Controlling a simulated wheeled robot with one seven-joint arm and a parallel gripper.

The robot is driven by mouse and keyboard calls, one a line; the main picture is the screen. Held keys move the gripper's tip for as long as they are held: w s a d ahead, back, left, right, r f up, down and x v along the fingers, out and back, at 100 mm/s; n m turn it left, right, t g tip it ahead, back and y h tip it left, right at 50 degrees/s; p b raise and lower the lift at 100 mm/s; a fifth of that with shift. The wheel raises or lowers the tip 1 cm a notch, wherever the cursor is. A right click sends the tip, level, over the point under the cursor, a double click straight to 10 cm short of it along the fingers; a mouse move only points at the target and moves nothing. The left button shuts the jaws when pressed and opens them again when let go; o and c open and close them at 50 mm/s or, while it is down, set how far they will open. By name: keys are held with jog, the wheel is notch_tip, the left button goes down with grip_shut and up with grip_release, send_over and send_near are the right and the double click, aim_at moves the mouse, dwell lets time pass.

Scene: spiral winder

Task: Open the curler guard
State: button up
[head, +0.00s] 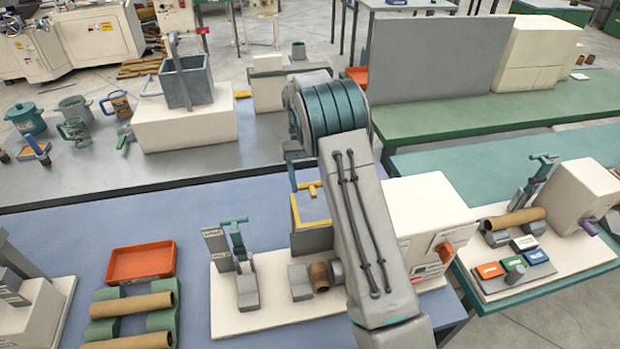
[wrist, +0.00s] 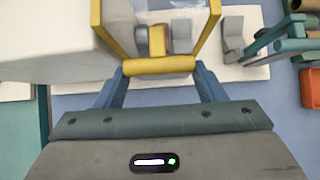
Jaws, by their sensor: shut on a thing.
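The curler guard (head: 311,223) is a yellow-edged frame with a see-through pane, beside the white curler housing (head: 428,215) in the head view. In the wrist view its yellow frame (wrist: 214,22) runs up both sides, with a thick yellow handle bar (wrist: 158,66) across the near edge. My gripper (wrist: 160,70) is shut on this handle bar, one blue finger at each end. In the head view my arm hides most of the gripper and part of the guard. A brown tube piece (head: 319,274) sits between grey blocks on the curler base (head: 240,318).
A green-handled grey lever stand (head: 245,270) stands left of the guard. An orange tray (head: 141,262) and brown tubes on green rests (head: 131,305) lie farther left. Blue tabletop (head: 180,215) is clear behind the tray.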

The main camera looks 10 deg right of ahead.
jog(key=shift+f, duration=0.3)
jog(key=o, duration=1.1)
jog(key=shift+r, duration=0.2)
jog(key=shift+b+v, duration=0.75)
jog(key=shift+v, duration=2.9)
jog(key=shift+w+a, duration=0.1)
